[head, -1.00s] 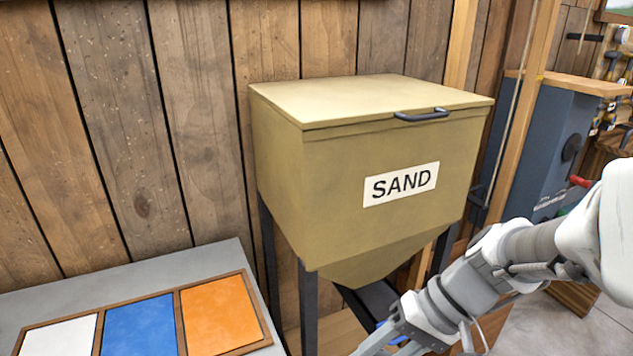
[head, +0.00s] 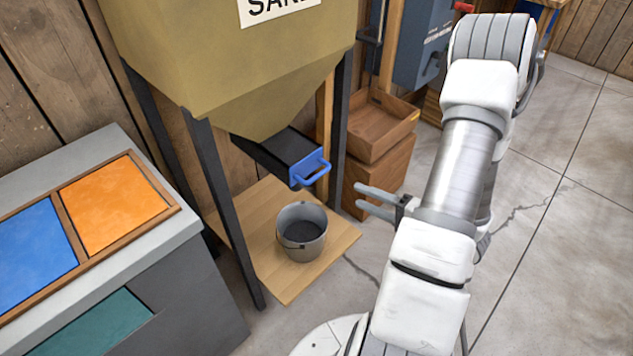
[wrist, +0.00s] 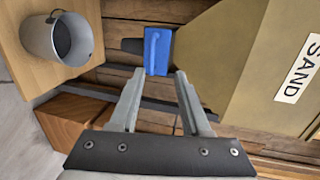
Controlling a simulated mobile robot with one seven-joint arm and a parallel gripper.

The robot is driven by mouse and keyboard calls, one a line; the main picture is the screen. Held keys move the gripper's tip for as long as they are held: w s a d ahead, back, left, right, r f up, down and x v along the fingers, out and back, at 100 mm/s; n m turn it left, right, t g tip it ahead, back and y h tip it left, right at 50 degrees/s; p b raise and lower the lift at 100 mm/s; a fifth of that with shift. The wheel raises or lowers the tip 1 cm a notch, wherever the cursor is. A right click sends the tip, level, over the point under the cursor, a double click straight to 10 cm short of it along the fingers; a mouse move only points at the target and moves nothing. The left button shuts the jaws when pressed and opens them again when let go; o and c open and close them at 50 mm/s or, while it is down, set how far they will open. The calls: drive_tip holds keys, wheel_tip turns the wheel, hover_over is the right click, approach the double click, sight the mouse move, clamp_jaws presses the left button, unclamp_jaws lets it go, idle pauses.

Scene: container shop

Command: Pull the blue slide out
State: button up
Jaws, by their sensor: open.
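The blue slide (head: 312,170) is a blue plate with a handle at the front end of the dark chute under the sand hopper (head: 230,70). In the wrist view the blue slide (wrist: 157,52) shows just beyond the fingertips, at top centre. My gripper (head: 360,198) is open and empty, to the right of the slide and a little lower in the head view. In the wrist view my gripper (wrist: 158,77) has its two fingers apart, pointing toward the slide, with no contact that I can make out.
A grey metal bucket (head: 302,231) stands on a wooden board (head: 335,247) below the chute. Dark hopper legs (head: 222,200) flank it. A wooden crate (head: 378,125) stands behind my gripper. A counter with coloured panels (head: 190,225) is at left. Floor at right is clear.

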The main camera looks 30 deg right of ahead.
sight(319, 176)
drive_tip(key=shift+m+h, duration=0.3)
drive_tip(key=shift+h, duration=0.2)
drive_tip(key=x, duration=0.5)
drive_tip(key=d+b+x, duration=0.1)
drive_tip(key=x, duration=0.5)
drive_tip(key=f+b+x, duration=0.1)
drive_tip(key=x, duration=0.5)
drive_tip(key=shift+d, duration=0.2)
clamp_jaws()
idle(0.4)
